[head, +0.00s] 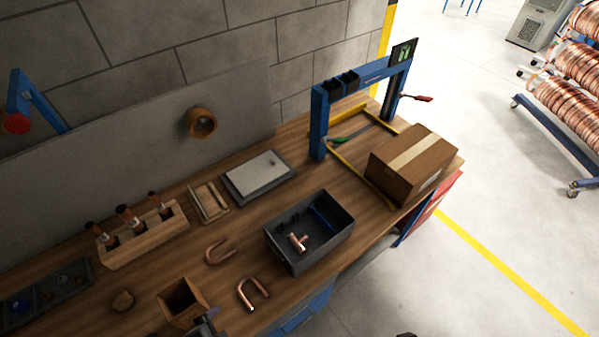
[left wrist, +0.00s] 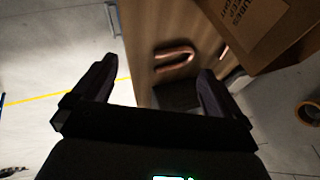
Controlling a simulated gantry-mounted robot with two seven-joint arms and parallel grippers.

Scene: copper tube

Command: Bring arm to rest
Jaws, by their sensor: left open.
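My left gripper shows in the left wrist view (left wrist: 156,70) with its two dark fingers spread wide apart and nothing held between them. A U-shaped copper tube (left wrist: 174,59) lies on the wooden surface beyond the fingertips, apart from them. In the head view, a dark grey part of my left gripper (head: 206,326) shows at the bottom edge, beside a small open cardboard box (head: 184,299). My right gripper is not recognisable in either view.
Two copper U-bends (head: 220,251) (head: 252,293) lie on the wooden bench near a grey bin (head: 328,253) holding a copper tee (head: 298,242). A wooden block with tools (head: 143,240), a closed carton (head: 414,163) and a blue frame (head: 319,122) stand on the bench.

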